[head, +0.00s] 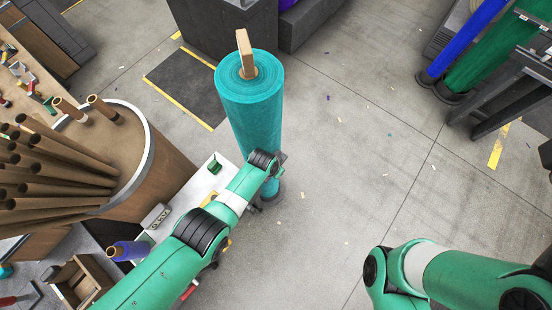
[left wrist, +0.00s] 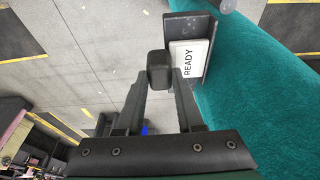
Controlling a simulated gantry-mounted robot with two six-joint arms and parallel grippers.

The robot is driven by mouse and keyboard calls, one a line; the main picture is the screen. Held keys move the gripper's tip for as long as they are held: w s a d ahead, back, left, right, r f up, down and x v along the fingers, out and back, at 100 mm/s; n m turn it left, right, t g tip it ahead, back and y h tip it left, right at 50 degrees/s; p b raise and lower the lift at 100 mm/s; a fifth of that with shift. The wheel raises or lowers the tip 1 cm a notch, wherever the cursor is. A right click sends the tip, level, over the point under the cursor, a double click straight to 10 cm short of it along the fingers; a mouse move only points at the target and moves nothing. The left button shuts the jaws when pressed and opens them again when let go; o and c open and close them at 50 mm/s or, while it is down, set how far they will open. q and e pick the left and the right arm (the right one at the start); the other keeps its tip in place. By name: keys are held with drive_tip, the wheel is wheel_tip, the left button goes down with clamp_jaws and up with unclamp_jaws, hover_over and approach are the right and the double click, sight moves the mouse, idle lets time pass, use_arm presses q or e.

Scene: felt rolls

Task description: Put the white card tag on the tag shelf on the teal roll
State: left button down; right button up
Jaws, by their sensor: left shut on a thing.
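The teal roll (head: 248,110) stands upright in the head view, and its side fills the right of the left wrist view (left wrist: 255,90). The dark tag shelf (left wrist: 208,60) is beside the roll. The white card tag (left wrist: 190,68), reading READY, lies against the shelf's dark plate. My left gripper (left wrist: 160,75) is shut on a dark block (left wrist: 158,64) that adjoins the card's edge and seems part of the tag. In the head view my left wrist hides the fingers and the tag. My right arm is at the lower right, its gripper out of view.
A round bin (head: 150,165) of cardboard tubes stands left of the roll. Open floor lies right of the roll, with a dark rack (head: 510,75) at the upper right.

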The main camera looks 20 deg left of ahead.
use_arm(q)
drive_tip(key=shift+f+b, duration=0.5)
use_arm(e)
drive_tip(key=shift+f, duration=0.5)
use_arm(q)
drive_tip(key=shift+c, duration=2.3)
unclamp_jaws()
